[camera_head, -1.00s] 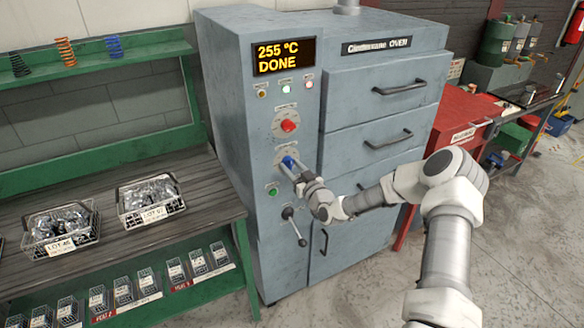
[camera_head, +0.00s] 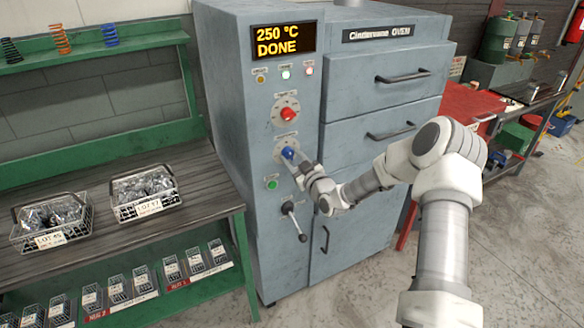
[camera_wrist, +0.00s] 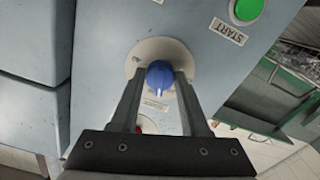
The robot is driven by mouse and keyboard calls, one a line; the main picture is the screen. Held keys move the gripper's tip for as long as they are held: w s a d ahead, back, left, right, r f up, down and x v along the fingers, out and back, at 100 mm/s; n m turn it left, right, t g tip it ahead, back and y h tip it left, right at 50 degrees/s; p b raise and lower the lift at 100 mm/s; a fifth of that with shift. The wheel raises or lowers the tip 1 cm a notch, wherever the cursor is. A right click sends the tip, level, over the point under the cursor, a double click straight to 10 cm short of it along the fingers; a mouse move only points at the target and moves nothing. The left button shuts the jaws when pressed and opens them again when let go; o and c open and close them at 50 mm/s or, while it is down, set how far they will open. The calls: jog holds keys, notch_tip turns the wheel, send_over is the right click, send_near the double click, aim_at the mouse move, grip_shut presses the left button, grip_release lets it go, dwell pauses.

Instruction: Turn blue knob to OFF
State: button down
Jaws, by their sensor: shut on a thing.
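The blue knob (camera_head: 288,153) sits on a round pale dial on the oven's control panel, below the red knob (camera_head: 288,114). In the wrist view the blue knob (camera_wrist: 160,75) shows between my two fingertips, with its raised grip bar pointing roughly up and down in that picture. My gripper (camera_head: 294,161) is shut on the blue knob, with a finger on either side. The dial's lettering is partly hidden and too small to read.
The oven's display (camera_head: 283,42) reads 250 °C DONE. A green START button (camera_head: 272,184) and a black lever (camera_head: 294,220) lie below the blue knob. Drawer handles (camera_head: 403,76) stick out to the right. A green bench (camera_head: 120,235) with wire baskets stands left.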

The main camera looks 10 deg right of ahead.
jog(key=n+b, duration=0.2)
jog(key=b, duration=0.2)
jog(key=n+b, duration=0.3)
jog(key=b, duration=0.2)
jog(key=shift+f, duration=0.4)
jog(key=n+b, duration=0.4)
jog(key=b, duration=0.4)
jog(key=n+b, duration=0.4)
jog(key=b, duration=0.3)
jog(key=shift+r, duration=0.2)
jog(key=n+b, duration=0.1)
jog(key=b, duration=0.1)
jog(key=n+b, duration=0.2)
jog(key=shift+d+r, duration=0.1)
jog(key=shift+r, duration=0.2)
jog(key=shift+n, duration=0.3)
jog(key=shift+c, duration=2)
grip_release()
jog(key=shift+s, duration=0.1)
